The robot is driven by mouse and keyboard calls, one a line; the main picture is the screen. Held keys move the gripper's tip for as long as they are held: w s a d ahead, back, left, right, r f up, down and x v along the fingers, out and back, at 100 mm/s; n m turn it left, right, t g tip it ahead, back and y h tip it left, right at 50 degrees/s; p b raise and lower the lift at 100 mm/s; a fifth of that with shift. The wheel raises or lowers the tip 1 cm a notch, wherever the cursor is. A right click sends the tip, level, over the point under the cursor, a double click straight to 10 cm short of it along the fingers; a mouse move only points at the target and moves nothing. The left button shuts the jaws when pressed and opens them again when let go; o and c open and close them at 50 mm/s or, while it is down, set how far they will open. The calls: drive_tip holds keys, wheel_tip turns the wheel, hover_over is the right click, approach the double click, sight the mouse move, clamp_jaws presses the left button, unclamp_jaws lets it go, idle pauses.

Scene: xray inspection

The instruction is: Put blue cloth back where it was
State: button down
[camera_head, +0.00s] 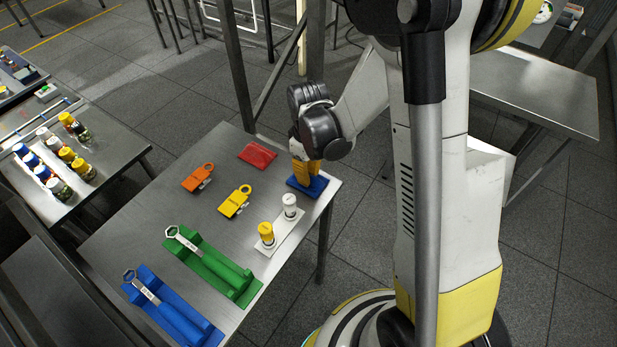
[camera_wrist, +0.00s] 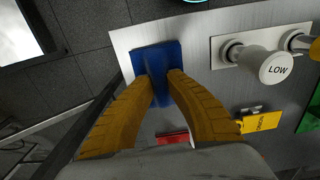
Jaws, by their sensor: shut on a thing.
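The blue cloth (camera_head: 308,187) lies flat at the right corner of the metal table, below my gripper (camera_head: 304,180). It also shows in the wrist view (camera_wrist: 153,58), close to the table's edge. My gripper's orange fingers (camera_wrist: 160,85) point down and are shut on the blue cloth, with the fingertips at its surface. The cloth looks in contact with the tabletop or very close to it. Part of the cloth is hidden behind the fingers. A red cloth (camera_head: 257,155) lies farther left on the same table.
On the metal table (camera_head: 225,148) stand a white holder (camera_head: 283,235) with white-capped and yellow-capped items, yellow (camera_head: 234,202) and orange (camera_head: 198,177) tags, and green (camera_head: 212,263) and blue (camera_head: 173,305) wrench holders. Bare tabletop lies between the red cloth and the tags.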

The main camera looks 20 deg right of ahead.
drive_tip(key=shift+f, duration=0.35)
drive_tip(key=c, duration=1.4)
unclamp_jaws()
drive_tip(key=shift+c, duration=0.2)
wheel_tip(320, 180, up, 12)
drive_tip(key=p, duration=0.4)
drive_tip(key=s+r+m+t, duration=0.7)
drive_tip(key=s+r, duration=0.5)
drive_tip(key=r, duration=0.1)
drive_tip(key=shift+s+r, duration=0.15)
drive_tip(key=shift+s, duration=0.15)
drive_tip(key=shift+b, duration=0.3)
